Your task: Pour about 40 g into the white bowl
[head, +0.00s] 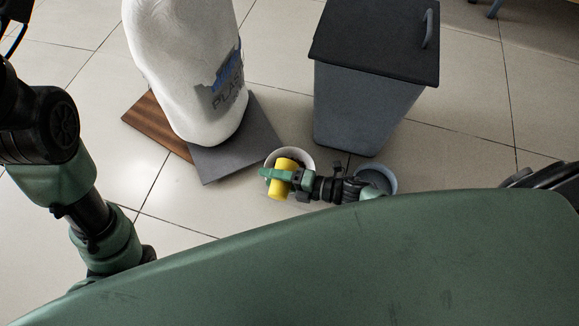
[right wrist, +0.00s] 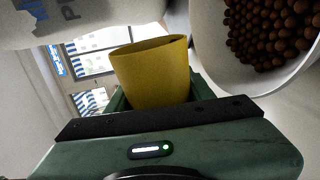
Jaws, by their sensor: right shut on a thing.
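My right gripper (head: 280,175) is shut on a yellow cup (head: 276,189), which also shows in the right wrist view (right wrist: 152,72). The cup is over the near side of the white bowl (head: 305,154) and looks tipped over to its side. Its inside is hidden, so I cannot tell what it holds. In the right wrist view a pale bowl (right wrist: 213,75), apparently the white one, holds many round brown balls (right wrist: 268,32). My left arm comes in at the left; its gripper is out of view.
A blue-grey bowl (head: 388,172) stands right of the white bowl, partly behind my right arm. A tall white sack (head: 185,70) stands on brown (head: 152,118) and grey (head: 235,152) boards. A dark lidded bin (head: 365,100) stands behind. Tiled floor is clear at left.

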